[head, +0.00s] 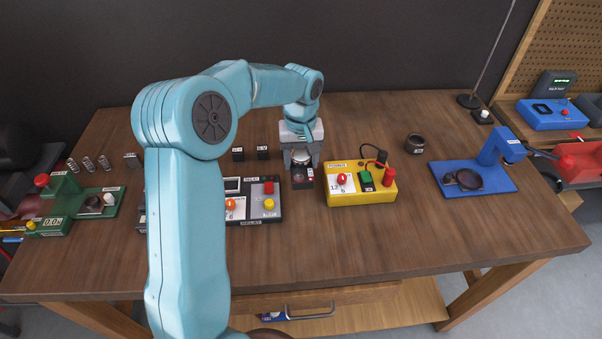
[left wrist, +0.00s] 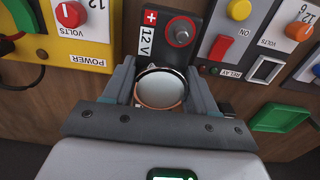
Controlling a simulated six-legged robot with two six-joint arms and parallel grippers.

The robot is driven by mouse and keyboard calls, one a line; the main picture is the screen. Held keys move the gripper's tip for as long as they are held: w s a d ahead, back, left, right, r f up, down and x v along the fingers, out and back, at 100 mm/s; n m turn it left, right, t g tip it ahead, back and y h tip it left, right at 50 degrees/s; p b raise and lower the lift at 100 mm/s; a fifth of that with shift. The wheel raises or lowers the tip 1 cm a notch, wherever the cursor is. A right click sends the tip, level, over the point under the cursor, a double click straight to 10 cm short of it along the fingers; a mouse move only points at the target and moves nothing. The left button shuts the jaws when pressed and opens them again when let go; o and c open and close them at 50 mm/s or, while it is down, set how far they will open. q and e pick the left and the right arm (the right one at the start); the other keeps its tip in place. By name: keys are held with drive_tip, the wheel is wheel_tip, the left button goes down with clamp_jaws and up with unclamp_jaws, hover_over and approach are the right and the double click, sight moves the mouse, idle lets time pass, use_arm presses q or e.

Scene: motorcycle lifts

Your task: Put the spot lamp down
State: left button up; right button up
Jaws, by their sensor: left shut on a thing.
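My left gripper (head: 301,160) is shut on the spot lamp (left wrist: 161,88), a round piece with a pale glassy face and a copper-coloured rim, held between the two fingers in the left wrist view. In the head view the lamp shows only as a small pale disc (head: 301,155) between the fingers. Directly in front of the fingertips is a small dark block (head: 303,178) marked 12 V, with a red-ringed terminal (left wrist: 181,31) on it. I cannot tell whether the lamp touches the block or the table. My right gripper is not in view.
A yellow power box (head: 345,193) stands right of the gripper, a dark relay tester (head: 254,216) left. Two small black blocks (head: 238,154) sit behind left. The front wooden tabletop (head: 330,240) is clear.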

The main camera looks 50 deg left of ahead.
use_arm(q)
drive_tip(key=shift+f+p, duration=0.3)
drive_tip(key=shift+f, duration=2.65)
drive_tip(key=shift+f, duration=0.15)
drive_tip(key=o, duration=1.5)
